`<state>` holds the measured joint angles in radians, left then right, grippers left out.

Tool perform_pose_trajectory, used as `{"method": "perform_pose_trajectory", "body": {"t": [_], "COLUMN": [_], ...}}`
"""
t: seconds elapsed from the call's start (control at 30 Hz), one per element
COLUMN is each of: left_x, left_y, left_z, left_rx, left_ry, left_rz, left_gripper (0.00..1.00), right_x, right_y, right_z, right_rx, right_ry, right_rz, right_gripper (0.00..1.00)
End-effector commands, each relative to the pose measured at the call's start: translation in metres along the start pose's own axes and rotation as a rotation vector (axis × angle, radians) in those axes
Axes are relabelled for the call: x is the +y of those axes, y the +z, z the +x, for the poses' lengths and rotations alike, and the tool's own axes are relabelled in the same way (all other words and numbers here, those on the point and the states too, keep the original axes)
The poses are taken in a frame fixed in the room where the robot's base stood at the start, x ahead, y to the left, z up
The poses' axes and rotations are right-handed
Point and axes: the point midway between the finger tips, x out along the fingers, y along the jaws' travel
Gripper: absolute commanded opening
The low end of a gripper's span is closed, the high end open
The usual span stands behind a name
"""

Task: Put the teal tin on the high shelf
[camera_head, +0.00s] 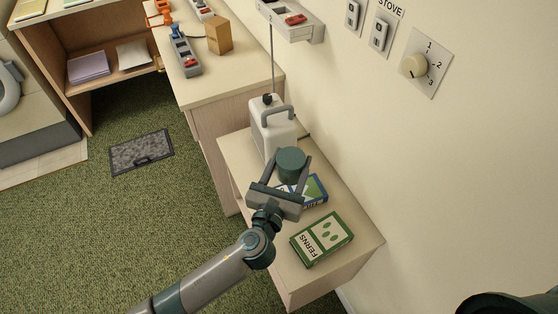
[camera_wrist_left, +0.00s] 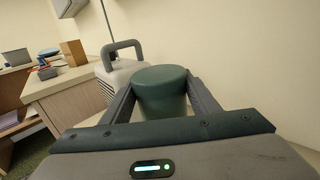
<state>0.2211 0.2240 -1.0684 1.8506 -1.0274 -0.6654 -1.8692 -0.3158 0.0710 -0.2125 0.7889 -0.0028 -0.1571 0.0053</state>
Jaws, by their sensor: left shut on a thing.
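The teal tin (camera_head: 291,163) is a short dark cylinder held between the fingers of my left gripper (camera_head: 292,172). In the left wrist view the tin (camera_wrist_left: 160,90) stands upright between both fingers of the left gripper (camera_wrist_left: 160,98). In the head view the tin appears over the low cabinet, in front of the grey radio-like box and beside a blue book. My right gripper is not in view.
A grey box with a handle and antenna (camera_head: 270,127) stands close behind the tin. A green FERNS book (camera_head: 322,240) and a blue book (camera_head: 314,191) lie on the low cabinet (camera_head: 345,268). A longer counter (camera_head: 215,90) holds power strips and a brown box (camera_head: 219,36).

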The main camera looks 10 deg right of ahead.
Motion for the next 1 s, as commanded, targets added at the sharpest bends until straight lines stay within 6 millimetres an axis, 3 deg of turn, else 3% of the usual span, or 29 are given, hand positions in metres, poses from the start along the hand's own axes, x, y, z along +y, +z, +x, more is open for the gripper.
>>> {"method": "perform_pose_trajectory", "body": {"t": [0.7,0.87,1.0], "left_x": [-0.002,0.016,0.051], "left_y": [0.003,0.008,0.016], "left_z": [-0.003,-0.015,-0.040], "left_rx": [0.000,0.001,0.002], "left_ry": [0.005,0.043,0.113], "left_rz": [-0.001,-0.003,-0.003], "left_gripper": [0.23,0.23,0.23], "right_x": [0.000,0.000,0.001], "right_y": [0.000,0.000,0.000], "right_z": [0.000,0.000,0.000], "right_rx": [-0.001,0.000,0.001], "right_ry": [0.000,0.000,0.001], "right_rz": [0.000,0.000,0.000], "right_gripper": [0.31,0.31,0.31]}}
